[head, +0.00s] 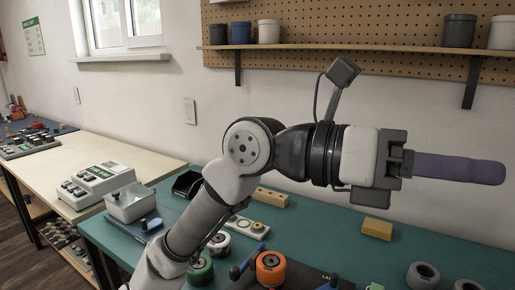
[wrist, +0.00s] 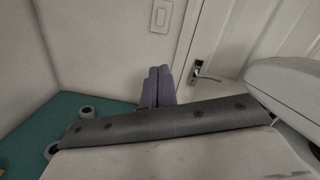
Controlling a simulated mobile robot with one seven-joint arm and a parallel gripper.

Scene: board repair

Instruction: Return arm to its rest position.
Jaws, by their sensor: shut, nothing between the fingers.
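My arm is raised over the green workbench (head: 345,238) and stretches to the right in the head view. My gripper (head: 495,172) has purple fingers that lie together, pointing right, well above the bench. They hold nothing. In the wrist view the two fingers (wrist: 159,72) stand side by side, with a wall and a door beyond them.
On the bench are an orange-and-black wheel (head: 270,267), a green wheel (head: 201,270), a yellow block (head: 377,229) and a grey wheel (head: 423,275). A shelf (head: 350,48) with cups runs above the arm. A white door (wrist: 225,50) shows in the wrist view.

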